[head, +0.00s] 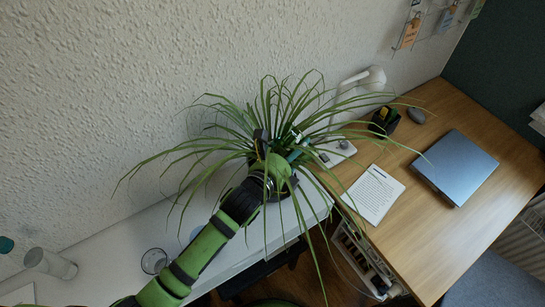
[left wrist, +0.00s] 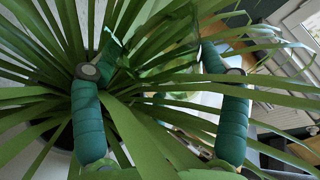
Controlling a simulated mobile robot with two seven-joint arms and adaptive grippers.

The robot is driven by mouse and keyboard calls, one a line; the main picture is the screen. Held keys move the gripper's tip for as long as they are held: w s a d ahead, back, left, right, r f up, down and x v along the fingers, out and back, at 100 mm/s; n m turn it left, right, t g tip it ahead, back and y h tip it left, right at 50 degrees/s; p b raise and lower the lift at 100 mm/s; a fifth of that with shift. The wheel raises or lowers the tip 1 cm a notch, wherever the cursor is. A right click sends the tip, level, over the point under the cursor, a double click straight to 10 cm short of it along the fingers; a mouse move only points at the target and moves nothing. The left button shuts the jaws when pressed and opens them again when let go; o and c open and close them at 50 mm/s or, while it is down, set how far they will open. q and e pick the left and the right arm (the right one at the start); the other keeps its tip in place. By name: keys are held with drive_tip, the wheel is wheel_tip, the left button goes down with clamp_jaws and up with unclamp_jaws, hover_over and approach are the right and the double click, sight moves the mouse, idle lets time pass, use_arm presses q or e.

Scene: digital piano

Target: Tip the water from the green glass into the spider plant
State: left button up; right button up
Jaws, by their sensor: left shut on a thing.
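The spider plant (head: 200,148) stands against the wall at the end of the white surface, its long leaves spreading widely. Its pot is mostly hidden in the head view. My left gripper (head: 283,150) is in among the leaves, over the plant's middle. In the left wrist view, its two teal fingers (left wrist: 160,78) stand on both sides of the green glass (left wrist: 150,62), which is see-through and partly covered by leaves. A bit of the glass shows in the head view (head: 294,155). Its tilt and any water in it cannot be made out. My right gripper is not in view.
A clear glass (head: 154,261) and a pale cylinder (head: 50,263) stand on the white surface (head: 110,240) at the left. The wooden desk (head: 440,235) at the right bears a laptop (head: 456,166), paper (head: 373,194) and a dark pen holder (head: 384,121).

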use_arm(q)
drive_tip(key=shift+a, duration=0.1)
drive_tip(key=shift+f+n+h, duration=0.2)
drive_tip(key=shift+n+h, duration=0.1)
drive_tip(key=shift+f+b, duration=0.1)
drive_tip(key=shift+b, duration=0.35)
drive_tip(key=shift+n, duration=0.3)
drive_tip(key=shift+d+f, duration=0.1)
drive_tip(key=shift+d, duration=0.15)
drive_tip(key=shift+a+b, duration=0.1)
drive_tip(key=shift+b, duration=0.4)
drive_tip(key=shift+a+n, duration=0.1)
drive_tip(key=shift+n, duration=0.2)
drive_tip(key=shift+d+f+h+b, duration=0.25)
drive_tip(key=shift+h+b, duration=0.15)
drive_tip(key=shift+b, duration=0.15)
drive_tip(key=shift+a, duration=0.15)
